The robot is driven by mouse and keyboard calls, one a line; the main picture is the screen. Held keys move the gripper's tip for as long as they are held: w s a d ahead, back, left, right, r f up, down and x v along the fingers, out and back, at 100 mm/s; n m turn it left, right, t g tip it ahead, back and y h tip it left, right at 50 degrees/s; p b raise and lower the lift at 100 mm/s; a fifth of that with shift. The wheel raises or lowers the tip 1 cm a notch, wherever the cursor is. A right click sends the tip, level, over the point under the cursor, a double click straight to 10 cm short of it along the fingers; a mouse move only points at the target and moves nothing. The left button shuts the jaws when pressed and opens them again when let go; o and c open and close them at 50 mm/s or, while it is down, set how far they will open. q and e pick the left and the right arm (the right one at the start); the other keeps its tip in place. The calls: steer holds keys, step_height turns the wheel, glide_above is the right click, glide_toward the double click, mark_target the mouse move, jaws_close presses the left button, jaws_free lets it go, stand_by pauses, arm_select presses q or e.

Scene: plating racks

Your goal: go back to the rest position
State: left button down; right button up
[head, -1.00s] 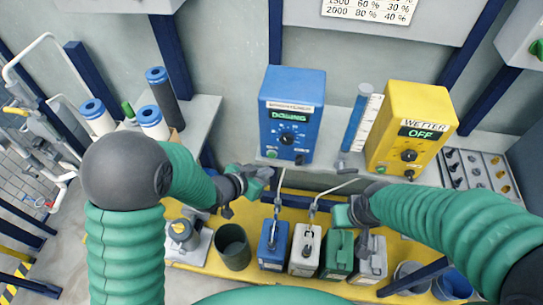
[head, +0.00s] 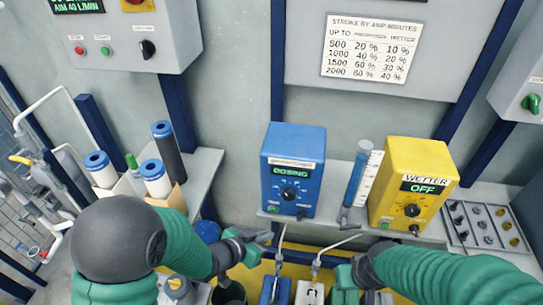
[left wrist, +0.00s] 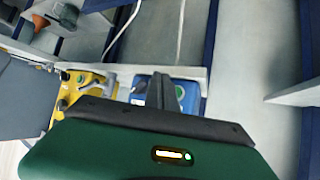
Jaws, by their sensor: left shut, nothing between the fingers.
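My left gripper (head: 264,238) is shut and empty, just below and left of the blue box labelled DOSING (head: 291,172). In the left wrist view its dark fingers (left wrist: 163,92) are together, in front of the blue unit (left wrist: 184,97). My right arm comes in from the right. Its gripper (head: 343,276) is below the shelf, above the row of containers; its fingertips are hidden, so its opening cannot be told.
A yellow box reading OFF (head: 413,185) stands on the shelf, with a blue cylinder (head: 357,173) between the boxes. Below are a blue container (head: 275,291) and a white one (head: 309,293). Blue-topped rolls (head: 168,150) stand at left. A switch cabinet (head: 125,35) hangs upper left.

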arm_select(q)
steer(key=s+a+r+n+y+p, duration=0.2)
steer(key=a+r+n+y+p, duration=0.25)
steer(key=a, duration=0.75)
steer(key=s+a+r+n+g+y, duration=0.1)
steer(key=s+a+r+n+g, duration=0.1)
steer(key=s, duration=0.4)
steer(key=s+a+r+n+g+y+p, duration=0.1)
steer(key=s+a+r+g, duration=0.1)
steer(key=s, duration=0.4)
steer(key=a+g, duration=0.1)
steer(key=a, duration=0.1)
steer(key=shift+s+a+n+y+p, duration=0.3)
steer(key=shift+s+a+n+y, duration=0.05)
steer(key=shift+s, duration=0.05)
stand_by(5.0)
